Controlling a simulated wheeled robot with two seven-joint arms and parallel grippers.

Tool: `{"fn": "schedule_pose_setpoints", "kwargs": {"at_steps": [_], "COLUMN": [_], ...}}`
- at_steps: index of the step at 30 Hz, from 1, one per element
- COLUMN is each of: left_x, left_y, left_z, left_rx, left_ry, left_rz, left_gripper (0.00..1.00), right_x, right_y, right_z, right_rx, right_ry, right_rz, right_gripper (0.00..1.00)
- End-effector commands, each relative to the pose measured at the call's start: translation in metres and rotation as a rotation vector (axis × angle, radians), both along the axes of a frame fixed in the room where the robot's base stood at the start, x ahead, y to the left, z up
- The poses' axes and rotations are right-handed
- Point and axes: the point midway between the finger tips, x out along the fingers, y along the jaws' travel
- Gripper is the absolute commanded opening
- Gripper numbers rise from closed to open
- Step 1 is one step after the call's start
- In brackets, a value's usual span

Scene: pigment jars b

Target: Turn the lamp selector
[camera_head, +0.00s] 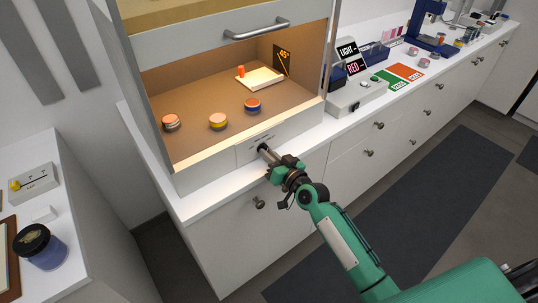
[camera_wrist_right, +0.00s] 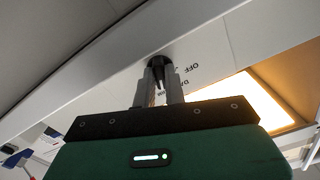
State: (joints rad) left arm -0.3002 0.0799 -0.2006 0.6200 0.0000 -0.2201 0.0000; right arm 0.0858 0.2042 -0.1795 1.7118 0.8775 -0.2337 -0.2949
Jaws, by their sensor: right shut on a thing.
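The lamp selector (camera_wrist_right: 158,62) is a small black knob on the white front panel of the lit booth. Its printed label, with "OFF" readable, is beside it in the right wrist view. My right gripper (camera_head: 265,151) reaches up to the panel in the head view and is shut on the knob. In the right wrist view its two grey fingers (camera_wrist_right: 160,82) stand on either side of the knob, which they partly hide. My left gripper is not in view.
The booth floor (camera_head: 190,108) glows warm and holds several small jars and a white tile (camera_head: 260,78). A raised sash with a handle (camera_head: 257,30) hangs above. A colour card station (camera_head: 350,95) stands to the right. A dark blue jar (camera_head: 42,250) stands at lower left.

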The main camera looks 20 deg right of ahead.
Motion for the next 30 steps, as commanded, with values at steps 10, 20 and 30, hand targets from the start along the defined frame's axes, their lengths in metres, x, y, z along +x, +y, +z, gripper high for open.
{"fn": "schedule_pose_setpoints", "kwargs": {"at_steps": [10, 20, 30], "left_x": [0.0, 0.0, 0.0], "left_y": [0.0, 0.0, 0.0], "left_z": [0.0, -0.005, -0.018], "left_rx": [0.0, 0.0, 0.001], "left_ry": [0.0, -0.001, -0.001], "left_rz": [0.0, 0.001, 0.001], "left_gripper": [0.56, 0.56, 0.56], "right_x": [0.0, -0.023, -0.087], "right_y": [0.0, -0.009, -0.032], "right_z": [0.0, -0.002, -0.003], "right_rx": [-0.001, -0.002, -0.004], "right_ry": [-0.001, 0.0, 0.001], "right_rz": [0.0, -0.001, 0.0], "right_gripper": [0.34, 0.34, 0.34]}}
